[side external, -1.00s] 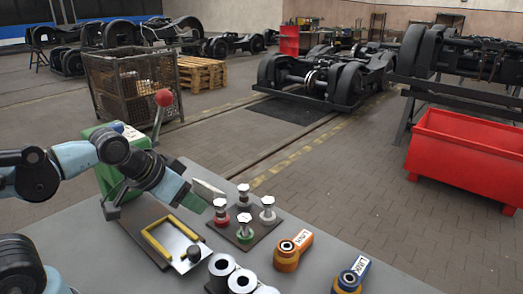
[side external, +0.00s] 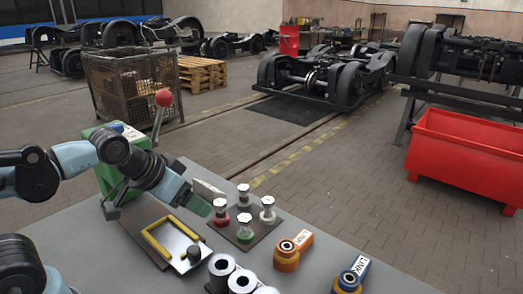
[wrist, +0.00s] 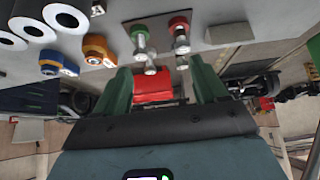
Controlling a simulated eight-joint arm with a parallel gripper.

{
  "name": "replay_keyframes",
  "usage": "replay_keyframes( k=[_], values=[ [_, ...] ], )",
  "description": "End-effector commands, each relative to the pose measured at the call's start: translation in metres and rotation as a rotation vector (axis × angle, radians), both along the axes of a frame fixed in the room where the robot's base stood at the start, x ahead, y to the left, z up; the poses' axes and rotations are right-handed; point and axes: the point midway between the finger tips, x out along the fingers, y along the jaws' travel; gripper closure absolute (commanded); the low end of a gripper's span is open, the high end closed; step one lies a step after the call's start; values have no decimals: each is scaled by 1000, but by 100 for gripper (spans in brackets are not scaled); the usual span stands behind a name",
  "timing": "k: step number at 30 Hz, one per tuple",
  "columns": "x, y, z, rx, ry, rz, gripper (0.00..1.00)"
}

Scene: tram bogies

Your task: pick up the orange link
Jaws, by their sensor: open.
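The orange link (side external: 289,251), an orange and dark ring-ended piece with a labelled arm, stands on the grey table right of the plate of bolts. It shows in the wrist view (wrist: 97,47) at upper left, outside my fingers. My gripper (side external: 198,203) is over the table left of the bolts, apart from the link. In the wrist view my two green fingers (wrist: 163,84) are spread with nothing held between them. A similar blue link (side external: 350,275) stands to the right, near the bottom of the side view; it also shows in the wrist view (wrist: 52,62).
Several upright bolts with coloured bases stand on a dark plate (side external: 262,229) between my gripper and the link. Beyond the table is a red bin (side external: 465,150).

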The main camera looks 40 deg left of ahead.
Motion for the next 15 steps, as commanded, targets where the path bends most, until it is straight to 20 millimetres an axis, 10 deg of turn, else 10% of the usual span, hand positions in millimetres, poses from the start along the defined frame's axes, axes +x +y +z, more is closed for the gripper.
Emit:
replay_keyframes(
  k=[15],
  values=[
    [43, -33, 0, 107, 175, 166, 29]
  ],
)
